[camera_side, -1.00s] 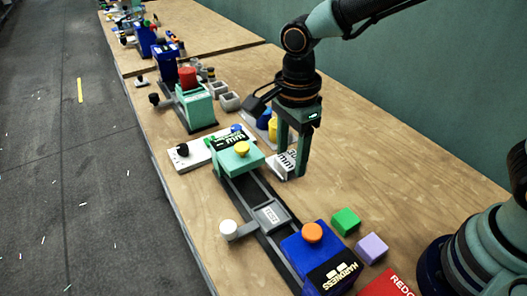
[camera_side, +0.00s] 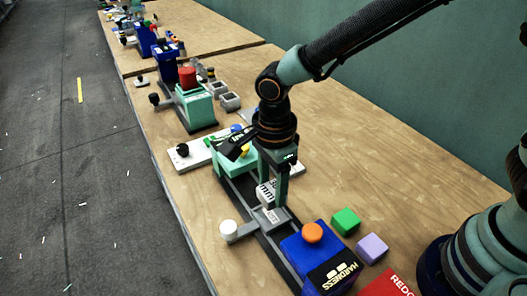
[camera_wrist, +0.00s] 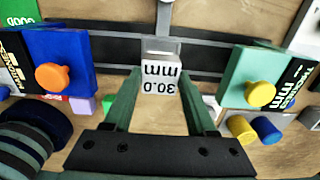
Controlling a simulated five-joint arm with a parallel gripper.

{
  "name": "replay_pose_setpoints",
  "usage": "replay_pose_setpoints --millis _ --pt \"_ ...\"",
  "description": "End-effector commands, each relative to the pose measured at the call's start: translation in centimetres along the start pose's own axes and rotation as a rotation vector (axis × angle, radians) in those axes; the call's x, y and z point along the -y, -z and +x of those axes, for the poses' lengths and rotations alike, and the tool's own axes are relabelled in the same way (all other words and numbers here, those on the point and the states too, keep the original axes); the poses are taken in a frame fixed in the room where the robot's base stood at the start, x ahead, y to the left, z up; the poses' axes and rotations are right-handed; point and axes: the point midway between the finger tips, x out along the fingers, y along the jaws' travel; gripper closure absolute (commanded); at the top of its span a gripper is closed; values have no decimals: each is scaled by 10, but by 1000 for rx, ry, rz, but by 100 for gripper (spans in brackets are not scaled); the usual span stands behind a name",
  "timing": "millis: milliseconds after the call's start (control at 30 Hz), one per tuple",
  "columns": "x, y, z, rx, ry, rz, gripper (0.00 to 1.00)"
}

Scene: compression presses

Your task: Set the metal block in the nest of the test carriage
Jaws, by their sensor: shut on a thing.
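The metal block (camera_side: 265,194), pale with "30.0 mm" on its face, is between the fingers of my gripper (camera_side: 273,204), which is shut on it. In the side view it is over the test carriage (camera_side: 245,230), a grey slide on dark rails with a white knob. My fingers partly hide the block and the carriage's top plate. In the wrist view the block (camera_wrist: 160,76) is between my fingertips (camera_wrist: 160,88), beside the grey carriage (camera_wrist: 165,45). I cannot tell whether the block touches the nest.
The blue hardness press (camera_side: 305,258) with an orange knob stands at the near end of the rails, the green press (camera_side: 228,160) at the far end. Green (camera_side: 345,221) and lilac (camera_side: 371,248) cubes lie to the right. Bare table lies behind them.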

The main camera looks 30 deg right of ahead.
Motion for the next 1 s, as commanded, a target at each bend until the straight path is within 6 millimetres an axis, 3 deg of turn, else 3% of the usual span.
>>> replay_pose_setpoints --millis 400,1000 --pt "0 0 34 -1 -1 0 100" --pt "0 0 40 1 1 0 100"
